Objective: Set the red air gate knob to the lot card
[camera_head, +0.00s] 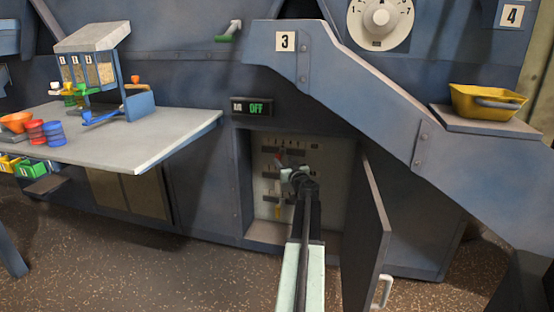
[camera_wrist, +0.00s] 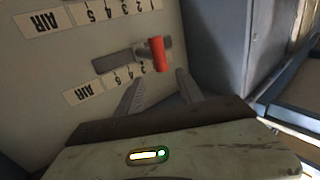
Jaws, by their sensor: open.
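The red knob (camera_head: 279,159) is in the open cabinet (camera_head: 345,160), partly behind my gripper (camera_head: 293,176). In the wrist view the red knob (camera_wrist: 158,54) sticks out of a dark slot (camera_wrist: 115,62) near its right end. Number strips marked AIR (camera_wrist: 85,94) lie above and below this slot, upside down. The knob is by the low-number end. My gripper (camera_wrist: 160,84) is open and empty. Its fingertips point at the panel just below the knob, one to each side, apart from it as far as I can see. I cannot make out a lot card.
The cabinet door (camera_head: 375,220) stands open on the right, close to my arm. A grey bench (camera_head: 130,130) with cups and sample bins is at left. A sloping chute (camera_head: 380,95) and yellow scoop tray (camera_head: 487,103) are at right.

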